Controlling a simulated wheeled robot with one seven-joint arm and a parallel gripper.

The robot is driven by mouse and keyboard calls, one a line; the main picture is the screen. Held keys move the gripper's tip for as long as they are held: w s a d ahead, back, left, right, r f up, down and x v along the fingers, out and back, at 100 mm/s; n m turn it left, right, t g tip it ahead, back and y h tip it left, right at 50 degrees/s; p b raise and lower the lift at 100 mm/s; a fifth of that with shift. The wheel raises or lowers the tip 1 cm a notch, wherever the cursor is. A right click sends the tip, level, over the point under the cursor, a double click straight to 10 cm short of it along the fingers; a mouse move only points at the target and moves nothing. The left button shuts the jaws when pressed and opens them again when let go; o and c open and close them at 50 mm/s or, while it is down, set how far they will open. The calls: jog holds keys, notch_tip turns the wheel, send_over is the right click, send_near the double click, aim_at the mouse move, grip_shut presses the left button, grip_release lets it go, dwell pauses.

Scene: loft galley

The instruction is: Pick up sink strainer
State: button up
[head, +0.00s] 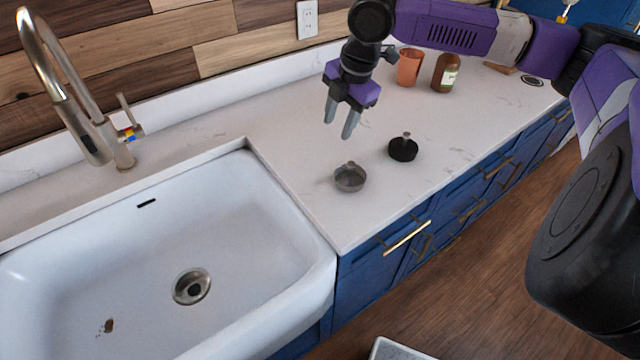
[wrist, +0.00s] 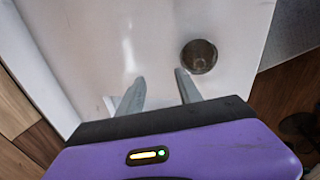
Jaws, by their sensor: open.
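The sink strainer (head: 349,178) is a small round grey metal cup with a little knob. It sits on the white counter, right of the sink's corner. In the wrist view the strainer (wrist: 199,57) is a dark round disc ahead of the fingers and a little to the right. My gripper (head: 340,122) is open and empty, above the counter and behind the strainer in the head view. Its fingers point down and are apart from the strainer. The wrist view shows the two grey fingertips (wrist: 160,76) spread, with bare counter between them.
A black round stopper with a metal knob (head: 403,149) stands right of the strainer. An orange cup (head: 410,67) and a brown bottle (head: 446,73) stand farther back. The white sink (head: 230,225) and metal faucet (head: 124,150) are left.

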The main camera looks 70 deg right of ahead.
aim_at(351, 163)
jog(key=s, duration=0.1)
jog(key=s+a+f+n+g, duration=0.1)
jog(key=s+a+n+g, duration=0.1)
jog(key=s, duration=0.1)
jog(key=shift+a+f+y, duration=0.2)
jog(key=shift+y, duration=0.2)
jog(key=shift+s+f, duration=0.1)
jog(key=shift+s, duration=0.05)
notch_tip(351, 163, down, 2)
jog(key=shift+a+f, duration=0.1)
jog(key=shift+f, duration=0.1)
jog(key=shift+s+a+f+p, duration=0.15)
jog(key=shift+f+p, duration=0.2)
jog(key=shift+f, duration=0.95)
jog(key=shift+s+a+f+p, duration=0.1)
jog(key=shift+f+p, duration=0.25)
jog(key=shift+f, duration=0.95)
grip_shut()
